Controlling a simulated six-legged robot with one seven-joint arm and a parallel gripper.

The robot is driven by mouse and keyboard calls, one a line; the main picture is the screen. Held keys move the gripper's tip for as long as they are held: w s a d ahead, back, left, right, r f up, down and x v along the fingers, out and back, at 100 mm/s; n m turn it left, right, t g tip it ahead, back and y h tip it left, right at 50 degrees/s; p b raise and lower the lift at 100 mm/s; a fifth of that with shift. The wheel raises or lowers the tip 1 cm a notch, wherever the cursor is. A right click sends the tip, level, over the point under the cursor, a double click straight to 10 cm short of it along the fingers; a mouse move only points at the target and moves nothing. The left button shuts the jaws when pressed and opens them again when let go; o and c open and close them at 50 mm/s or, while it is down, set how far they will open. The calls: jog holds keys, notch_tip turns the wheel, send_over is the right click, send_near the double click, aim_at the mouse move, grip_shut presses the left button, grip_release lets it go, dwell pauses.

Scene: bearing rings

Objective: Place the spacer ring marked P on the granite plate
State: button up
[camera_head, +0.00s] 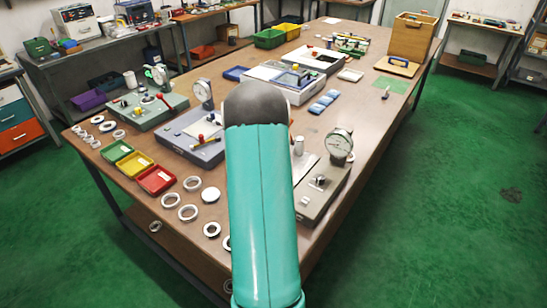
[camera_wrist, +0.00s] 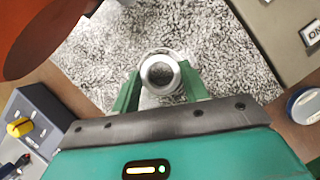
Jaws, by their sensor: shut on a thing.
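In the wrist view, my gripper (camera_wrist: 160,77) has its two green fingers closed on the sides of a metal spacer ring (camera_wrist: 159,72). No P mark can be made out on it. The speckled grey granite plate (camera_wrist: 215,48) lies below and behind the ring and fills the upper middle of the view. Whether the ring touches the plate or hangs above it, I cannot tell. In the head view my teal arm covers the gripper, the held ring and most of the plate's area.
In the wrist view, a grey box (camera_wrist: 285,28) stands right of the plate, a blue-grey box with a yellow knob (camera_wrist: 20,127) lower left. In the head view, a dial gauge (camera_head: 339,145) stands right of my arm; loose rings (camera_head: 188,212) and coloured trays (camera_head: 137,163) lie left.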

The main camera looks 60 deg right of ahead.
jog(key=shift+f, duration=0.1)
jog(key=o, duration=1.1)
jog(key=v, duration=1.3)
jog(key=shift+w+a+r, duration=0.15)
jog(key=shift+r, duration=0.15)
